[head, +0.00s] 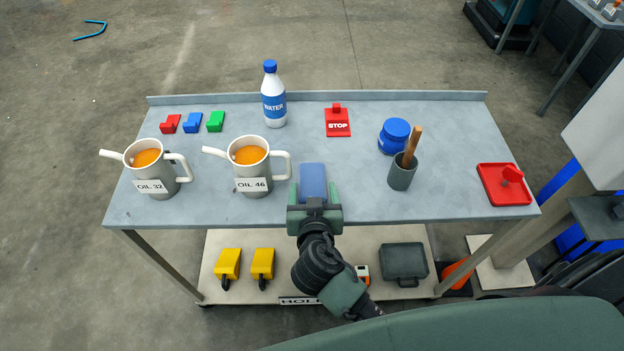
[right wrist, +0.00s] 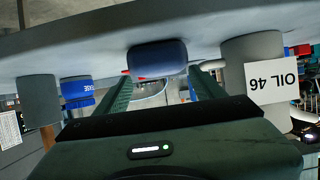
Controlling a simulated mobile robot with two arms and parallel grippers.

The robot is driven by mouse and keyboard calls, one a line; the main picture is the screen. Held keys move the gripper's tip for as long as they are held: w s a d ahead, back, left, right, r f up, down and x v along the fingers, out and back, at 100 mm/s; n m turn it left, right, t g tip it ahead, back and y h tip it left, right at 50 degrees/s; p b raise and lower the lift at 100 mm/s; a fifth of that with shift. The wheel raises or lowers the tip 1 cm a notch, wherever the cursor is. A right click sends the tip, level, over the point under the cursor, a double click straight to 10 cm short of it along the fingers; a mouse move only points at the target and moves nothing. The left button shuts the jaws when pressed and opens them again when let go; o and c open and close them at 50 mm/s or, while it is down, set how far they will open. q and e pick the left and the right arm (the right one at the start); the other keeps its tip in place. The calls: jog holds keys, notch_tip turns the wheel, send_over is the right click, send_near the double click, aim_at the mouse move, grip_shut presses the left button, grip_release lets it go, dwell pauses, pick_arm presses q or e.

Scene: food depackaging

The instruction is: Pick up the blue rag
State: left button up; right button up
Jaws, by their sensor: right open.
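The blue rag (head: 313,181) is a small folded block on the grey table top, near the front edge and right of the OIL 46 jug (head: 253,180). My right gripper (head: 313,192) is open at the rag, with one finger on each side of its near part. In the right wrist view the rag (right wrist: 157,57) shows just beyond and between the two spread green fingers (right wrist: 158,90). I cannot tell whether the fingers touch it. My left gripper is not in view.
An OIL 32 jug (head: 150,172), water bottle (head: 273,98), red STOP sign block (head: 337,122), blue jar (head: 394,136), grey cup with wooden handle (head: 402,173) and red tray (head: 490,196) stand on the table. Free table lies right of the rag.

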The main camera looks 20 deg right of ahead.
aim_at(312, 187)
jog(key=shift+w, duration=0.3)
jog(key=p+x, duration=0.1)
jog(key=x, duration=0.1)
jog(key=p+x, duration=0.1)
jog(key=x, duration=0.1)
jog(key=shift+w+d+f, duration=0.1)
jog(key=shift+w+f, duration=0.1)
jog(key=shift+f, duration=0.2)
jog(key=shift+s, duration=0.1)
jog(key=c, duration=1)
